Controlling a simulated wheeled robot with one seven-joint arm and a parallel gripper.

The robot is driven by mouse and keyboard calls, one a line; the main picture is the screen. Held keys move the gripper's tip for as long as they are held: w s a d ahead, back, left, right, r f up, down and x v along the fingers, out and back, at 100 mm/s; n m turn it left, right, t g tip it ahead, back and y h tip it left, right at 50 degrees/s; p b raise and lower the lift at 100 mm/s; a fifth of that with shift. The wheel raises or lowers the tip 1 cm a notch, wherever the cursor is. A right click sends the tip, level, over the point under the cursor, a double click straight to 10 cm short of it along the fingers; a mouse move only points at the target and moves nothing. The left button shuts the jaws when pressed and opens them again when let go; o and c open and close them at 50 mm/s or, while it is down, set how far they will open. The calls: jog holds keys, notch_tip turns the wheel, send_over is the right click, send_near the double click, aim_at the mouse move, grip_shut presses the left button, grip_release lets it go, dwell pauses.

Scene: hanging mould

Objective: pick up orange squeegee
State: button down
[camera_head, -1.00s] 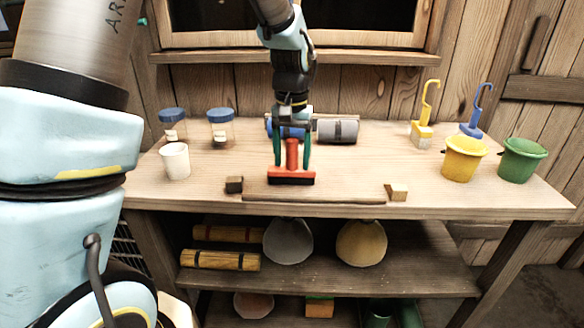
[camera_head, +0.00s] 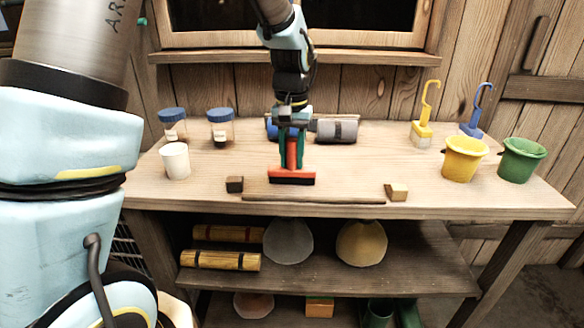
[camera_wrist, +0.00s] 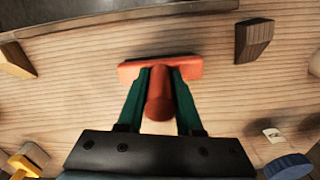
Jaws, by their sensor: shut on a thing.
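The orange squeegee (camera_head: 291,177) is on the workbench near its front edge, with its wide head toward the front and a dark strip along the head's lower edge. My gripper (camera_head: 291,162) is over it with its green fingers closed on the handle. In the wrist view the orange squeegee (camera_wrist: 128,73) has its round handle between the two fingers of my gripper (camera_wrist: 160,80). Whether the head is touching the tabletop is hard to tell.
A wooden rod (camera_head: 314,199) lies along the front edge between two small blocks. A white cup (camera_head: 174,161) and blue-lidded jars (camera_head: 220,130) stand left. Yellow (camera_head: 463,160) and green (camera_head: 521,161) buckets stand right. Grey (camera_head: 337,131) and blue rolls lie behind my gripper.

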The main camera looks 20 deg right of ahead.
aim_at(292, 135)
notch_tip(292, 135, up, 10)
jog(key=shift+b, duration=0.85)
jog(key=c, duration=1.2)
grip_release()
grip_shut()
jog(key=shift+w, duration=0.1)
